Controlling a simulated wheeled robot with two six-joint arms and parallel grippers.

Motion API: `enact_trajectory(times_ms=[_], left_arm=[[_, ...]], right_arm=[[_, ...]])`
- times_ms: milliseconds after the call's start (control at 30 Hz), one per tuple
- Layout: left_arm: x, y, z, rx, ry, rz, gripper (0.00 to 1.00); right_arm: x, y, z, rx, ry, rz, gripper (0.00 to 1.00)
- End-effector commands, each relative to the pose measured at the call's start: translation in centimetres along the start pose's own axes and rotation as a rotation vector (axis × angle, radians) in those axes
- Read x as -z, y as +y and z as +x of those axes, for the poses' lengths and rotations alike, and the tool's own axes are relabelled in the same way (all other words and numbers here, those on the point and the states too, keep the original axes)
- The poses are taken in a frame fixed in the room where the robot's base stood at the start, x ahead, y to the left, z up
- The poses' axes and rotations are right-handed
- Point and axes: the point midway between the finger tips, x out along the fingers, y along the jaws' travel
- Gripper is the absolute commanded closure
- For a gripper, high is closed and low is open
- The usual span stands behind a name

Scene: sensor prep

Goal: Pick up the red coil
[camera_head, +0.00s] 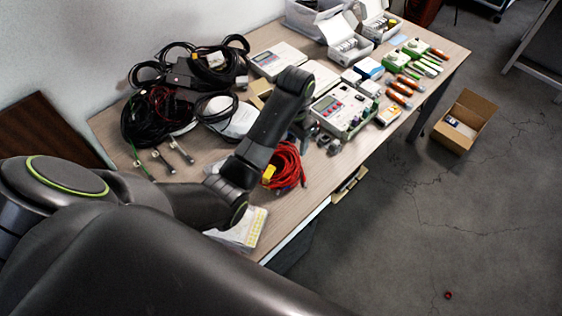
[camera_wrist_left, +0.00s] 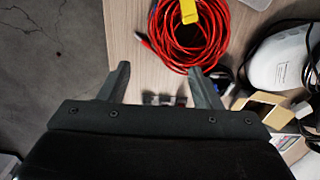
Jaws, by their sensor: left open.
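The red coil (camera_head: 287,166) is a bundle of looped red cable with a yellow tag. It lies near the front edge of the table, just right of my left forearm in the head view. In the left wrist view the red coil (camera_wrist_left: 172,48) is at the top centre, beyond the fingertips and nearer the right-hand finger. My left gripper (camera_wrist_left: 158,71) is open, with nothing between its fingers. In the head view its fingers are mostly hidden behind the wrist. My right gripper is not in view.
The wooden table (camera_head: 108,125) is crowded. Black cables (camera_head: 150,120) lie at the left, and a meter device (camera_head: 340,108) stands right of the coil with small parts beside it. Several orange-handled tools (camera_head: 400,88) lie farther right. A cardboard box (camera_head: 465,120) sits on the floor.

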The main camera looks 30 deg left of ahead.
Motion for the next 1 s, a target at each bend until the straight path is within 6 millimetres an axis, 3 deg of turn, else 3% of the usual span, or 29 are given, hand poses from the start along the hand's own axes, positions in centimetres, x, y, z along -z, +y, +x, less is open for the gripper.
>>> enact_trajectory(times_ms=[133, 300, 500, 667, 867, 1000], left_arm=[[0.0, 0.0, 2.4, 0.0, -0.001, 0.0, 0.42], [-0.2, 0.0, 5.5, -0.002, -0.006, -0.002, 0.42], [-0.2, 0.0, 9.5, -0.002, -0.005, 0.0, 0.42], [-0.1, -0.1, 11.1, 0.0, -0.002, 0.0, 0.42], [-0.1, -0.3, 12.1, 0.0, -0.002, -0.001, 0.42], [-0.3, -0.7, 13.8, 0.0, -0.004, -0.001, 0.42]], right_arm=[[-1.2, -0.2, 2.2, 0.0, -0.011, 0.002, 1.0], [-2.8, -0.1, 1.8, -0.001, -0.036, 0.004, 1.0], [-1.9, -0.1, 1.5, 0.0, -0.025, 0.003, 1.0], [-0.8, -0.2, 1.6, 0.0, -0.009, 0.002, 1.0], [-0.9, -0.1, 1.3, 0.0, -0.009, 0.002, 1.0], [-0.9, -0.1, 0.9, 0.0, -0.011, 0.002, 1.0]])
